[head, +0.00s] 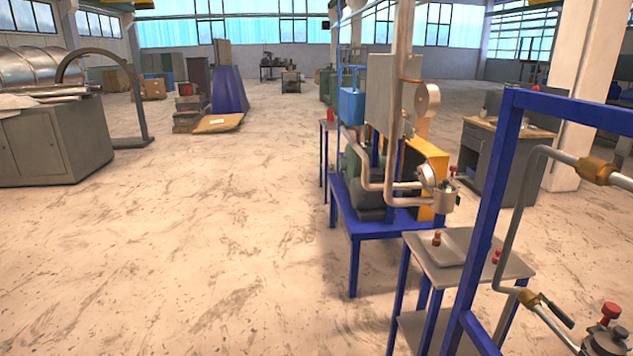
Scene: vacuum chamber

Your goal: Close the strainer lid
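A small metal canister (446,201) sits at the end of a bent pipe on the blue-framed machine, right of centre. It looks like a strainer, but its lid is too small to make out as open or shut. A round gauge-like disc (427,175) and a small red knob (453,170) are close to it. Another grey metal fitting with a red knob (611,311) is cut off at the lower right corner; I cannot tell if it is the strainer. Neither of my grippers is in view.
A small blue-legged table (510,267) with a tray and red-topped parts stands in front of the machine. A blue frame (482,215) with pipes blocks the right side. A grey cabinet (45,145) stands at left. The floor (210,240) at centre left is clear.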

